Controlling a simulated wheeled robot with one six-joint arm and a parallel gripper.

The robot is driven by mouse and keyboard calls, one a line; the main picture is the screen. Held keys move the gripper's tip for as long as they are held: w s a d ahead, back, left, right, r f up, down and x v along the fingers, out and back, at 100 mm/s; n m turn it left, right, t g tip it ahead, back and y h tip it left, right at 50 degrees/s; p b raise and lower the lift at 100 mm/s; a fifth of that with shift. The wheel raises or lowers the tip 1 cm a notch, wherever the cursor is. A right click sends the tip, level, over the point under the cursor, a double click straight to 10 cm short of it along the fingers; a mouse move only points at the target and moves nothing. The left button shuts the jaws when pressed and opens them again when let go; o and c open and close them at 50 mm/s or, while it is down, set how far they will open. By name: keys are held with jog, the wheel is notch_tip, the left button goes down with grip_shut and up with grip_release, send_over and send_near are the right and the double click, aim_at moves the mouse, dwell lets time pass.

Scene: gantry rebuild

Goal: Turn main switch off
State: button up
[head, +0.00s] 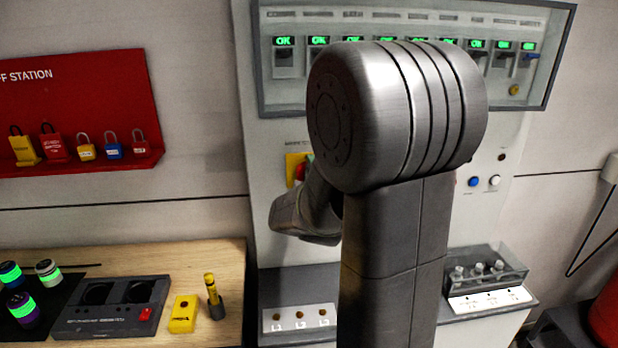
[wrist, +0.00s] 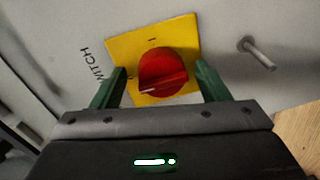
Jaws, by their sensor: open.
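The main switch is a red rotary knob (wrist: 163,72) on a square yellow plate (wrist: 124,47), seen in the wrist view. A white pointer mark on the knob points to the lower left, and an "I" is printed at the top of the plate. My gripper (wrist: 160,85) is open, with one green finger on each side of the knob. I cannot tell whether the fingers touch it. In the head view the yellow plate (head: 293,168) shows beside my arm on the light grey panel; most of the switch is hidden there.
A metal peg (wrist: 258,54) sticks out of the panel right of the switch in the wrist view. In the head view, a red lockout board (head: 80,100) holds several padlocks at left. A wooden bench (head: 215,262) carries a tester (head: 110,305). A glazed breaker box (head: 262,60) is above.

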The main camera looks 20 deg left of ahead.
jog(key=b+v, duration=0.1)
jog(key=v, duration=1.3)
jog(key=shift+w, duration=0.15)
jog(key=p+x, duration=0.1)
jog(key=x, duration=1.2)
jog(key=shift+w+a+f, duration=0.15)
jog(key=shift+w+a, duration=0.1)
jog(key=shift+w, duration=0.05)
